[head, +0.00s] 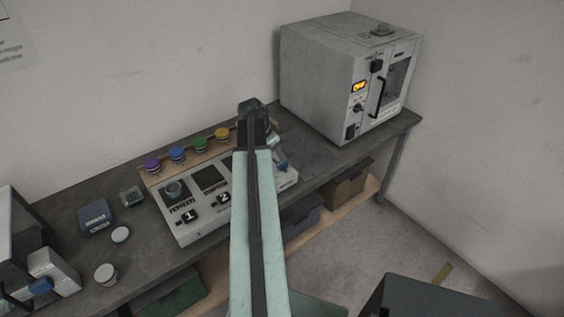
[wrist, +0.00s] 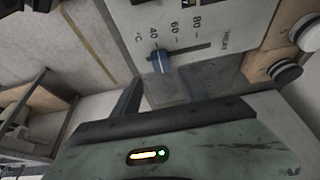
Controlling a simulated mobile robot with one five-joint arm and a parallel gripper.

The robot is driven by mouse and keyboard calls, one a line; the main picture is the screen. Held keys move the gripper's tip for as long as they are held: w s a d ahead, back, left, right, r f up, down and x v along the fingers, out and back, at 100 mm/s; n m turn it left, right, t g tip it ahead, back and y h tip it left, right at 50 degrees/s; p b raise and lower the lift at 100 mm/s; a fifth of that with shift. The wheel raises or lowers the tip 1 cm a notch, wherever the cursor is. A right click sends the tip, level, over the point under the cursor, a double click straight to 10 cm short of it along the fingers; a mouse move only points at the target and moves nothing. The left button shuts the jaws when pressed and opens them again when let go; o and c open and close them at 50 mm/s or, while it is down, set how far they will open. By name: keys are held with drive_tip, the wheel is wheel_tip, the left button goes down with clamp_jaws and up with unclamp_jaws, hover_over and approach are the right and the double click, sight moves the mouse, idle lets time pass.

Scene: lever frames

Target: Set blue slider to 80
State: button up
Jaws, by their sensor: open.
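The blue slider (wrist: 161,62) shows in the wrist view at the left end of its slot, beside the 40 mark. Its scale reads 40, 60 and 80 toward the right, with a °C sign left of 40. The slider sits on the pale control panel (wrist: 222,18), which lies on the bench in the head view (head: 190,225). My gripper (head: 253,108) is open, above the panel's right part in the head view. It appears close to the slider, but contact cannot be made out. My arm hides part of the panel in the head view.
Purple, blue, green and yellow knobs (head: 222,134) line the panel's back edge. A grey oven (head: 335,80) stands on the bench (head: 310,150) at right. Small jars (head: 105,274) and a dark blue box (head: 94,217) stand left. Bench surface between panel and oven is clear.

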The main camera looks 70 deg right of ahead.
sight(281, 163)
drive_tip(key=b+x, duration=0.3)
drive_tip(key=x, duration=0.1)
drive_tip(key=b+x, duration=0.4)
drive_tip(key=shift+w+a, duration=0.1)
drive_tip(key=shift+w, duration=0.15)
drive_tip(key=shift+r, duration=0.1)
clamp_jaws()
drive_tip(key=shift+s, duration=0.1)
idle(0.8)
